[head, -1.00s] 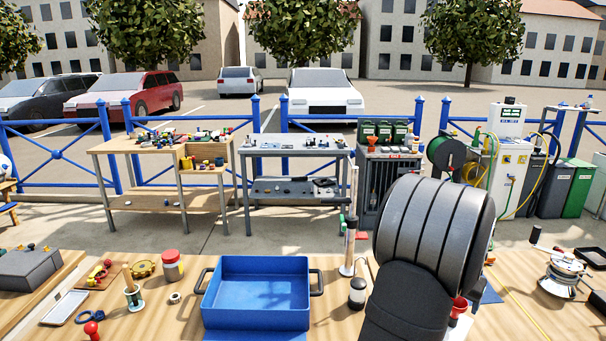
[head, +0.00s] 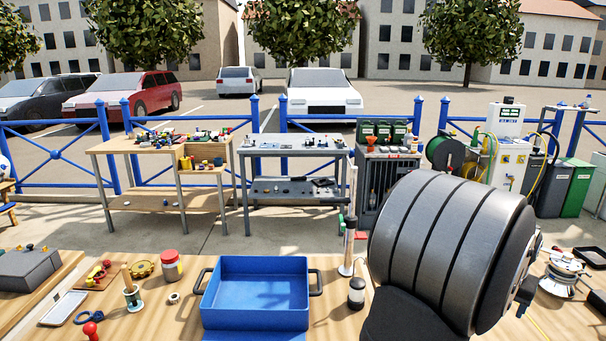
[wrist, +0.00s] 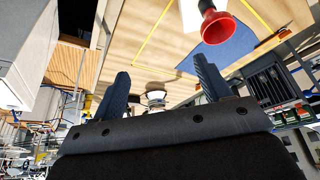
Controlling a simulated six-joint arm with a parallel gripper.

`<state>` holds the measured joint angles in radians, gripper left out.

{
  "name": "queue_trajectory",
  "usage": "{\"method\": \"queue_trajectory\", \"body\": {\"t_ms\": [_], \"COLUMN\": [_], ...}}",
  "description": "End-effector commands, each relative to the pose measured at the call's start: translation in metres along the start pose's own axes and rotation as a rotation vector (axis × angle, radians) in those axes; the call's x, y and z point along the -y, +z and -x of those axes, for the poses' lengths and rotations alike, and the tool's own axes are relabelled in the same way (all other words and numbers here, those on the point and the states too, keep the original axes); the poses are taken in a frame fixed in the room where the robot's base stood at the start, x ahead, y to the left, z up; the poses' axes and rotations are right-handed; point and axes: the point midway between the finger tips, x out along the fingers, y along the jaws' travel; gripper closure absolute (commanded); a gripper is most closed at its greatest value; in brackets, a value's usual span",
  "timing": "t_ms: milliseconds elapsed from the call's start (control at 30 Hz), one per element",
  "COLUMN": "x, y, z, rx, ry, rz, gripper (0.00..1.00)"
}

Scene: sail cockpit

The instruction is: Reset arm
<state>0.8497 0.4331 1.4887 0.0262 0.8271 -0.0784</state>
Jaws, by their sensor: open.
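My gripper (wrist: 158,88) shows in the wrist view with its two dark blue fingers spread wide and nothing between them. Behind the gap, apart from the fingers, is a silver winch (wrist: 155,98), which also stands at the right of the bench in the head view (head: 563,272).
A blue tray (head: 212,303) with dark handles sits mid-bench. The wrist view shows a red cup-shaped thing (wrist: 218,28) and a blue mat (wrist: 232,50).

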Motion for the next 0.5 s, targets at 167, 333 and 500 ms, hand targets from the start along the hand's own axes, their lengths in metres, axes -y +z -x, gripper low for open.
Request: {"method": "queue_trajectory", "body": {"t_ms": [167, 333, 500], "x": [-0.013, -0.004, 0.029], "y": [-0.006, -0.020, -0.029], "z": [0.029, 0.056, 0.054], "rx": [-0.005, -0.002, 0.000], "ry": [0.000, -0.005, -0.025], "rz": [0.000, 0.014, 0.060], "gripper": [0.30, 0.30, 0.30]}}
